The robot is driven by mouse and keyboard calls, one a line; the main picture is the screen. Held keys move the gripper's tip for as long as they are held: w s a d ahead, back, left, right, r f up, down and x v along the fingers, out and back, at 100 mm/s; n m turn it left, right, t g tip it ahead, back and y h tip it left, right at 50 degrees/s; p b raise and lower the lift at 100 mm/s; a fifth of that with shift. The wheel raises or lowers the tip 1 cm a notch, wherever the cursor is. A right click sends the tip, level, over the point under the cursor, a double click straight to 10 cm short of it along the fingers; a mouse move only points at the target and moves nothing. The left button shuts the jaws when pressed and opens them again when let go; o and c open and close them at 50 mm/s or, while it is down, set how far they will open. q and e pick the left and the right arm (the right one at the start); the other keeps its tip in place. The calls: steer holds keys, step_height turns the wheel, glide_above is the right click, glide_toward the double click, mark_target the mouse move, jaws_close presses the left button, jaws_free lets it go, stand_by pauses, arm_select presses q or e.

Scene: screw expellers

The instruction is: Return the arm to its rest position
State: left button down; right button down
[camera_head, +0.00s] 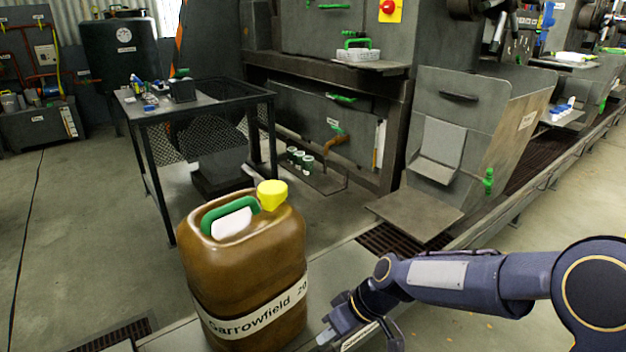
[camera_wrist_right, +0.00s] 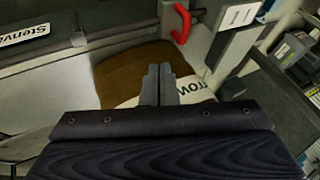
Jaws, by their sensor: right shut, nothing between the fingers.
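My right arm (camera_head: 450,278) comes in from the right in the head view and bends down beside a brown jerrycan. My right gripper (camera_head: 345,325) is low, close to the right of the jerrycan, partly cut off by the bottom edge. In the right wrist view its two fingers (camera_wrist_right: 160,85) are together with nothing between them. The brown jerrycan (camera_head: 215,270) stands upright with a yellow cap, a green handle and a white label; part of it also shows behind the fingers in the right wrist view (camera_wrist_right: 130,75). I cannot tell if the gripper touches it. My left gripper is not in view.
A dark mesh table (camera_head: 215,103) with small items stands behind the jerrycan. A grey machine with a sloped hopper (camera_head: 500,110) stands at the back right. A red handle (camera_wrist_right: 182,22) shows near the fingers in the right wrist view. Open floor (camera_head: 90,230) lies at left.

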steer(key=s+d+r+m+t+h, duration=0.15)
steer(key=s+d+r+m, duration=0.25)
steer(key=s+d+r, duration=0.55)
steer(key=s+d+f+m+t+h, duration=0.1)
steer(key=s+d+m+t+h, duration=0.15)
steer(key=s+d+m, duration=0.6)
step_height(320, 180, up, 32)
steer(key=s+a+n+y+p, duration=0.1)
steer(key=s+n+p, duration=0.1)
steer(key=p, duration=3)
steer(key=shift+s+n+t, duration=0.35)
steer(key=shift+n+t, duration=0.05)
steer(key=shift+n, duration=0.15)
